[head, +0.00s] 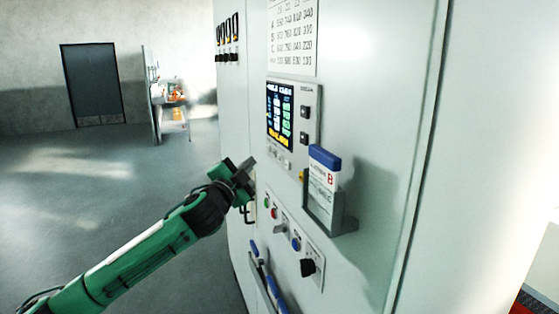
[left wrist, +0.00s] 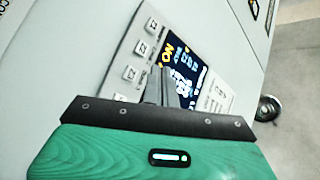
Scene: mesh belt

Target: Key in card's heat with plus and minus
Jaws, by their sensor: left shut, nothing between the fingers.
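In the head view, the control unit (head: 313,97) on the pale cabinet has a lit screen (head: 280,115) with rows of figures and a yellow line at the bottom. Two dark square keys (head: 305,112) sit right of the screen, and small pale keys (head: 278,155) sit below it; their marks are too small to read. A card (head: 324,172) with a blue top and a red B stands in a grey holder (head: 340,219). My left gripper (head: 248,165) is shut and empty, left of the small keys. In the left wrist view its fingers (left wrist: 160,86) overlap the screen (left wrist: 184,78).
A printed chart (head: 294,32) hangs above the screen. Below are a switch panel (head: 296,243) with coloured buttons and a black knob, and blue-ended handles (head: 276,289). The holder juts out from the cabinet. The floor to the left is open.

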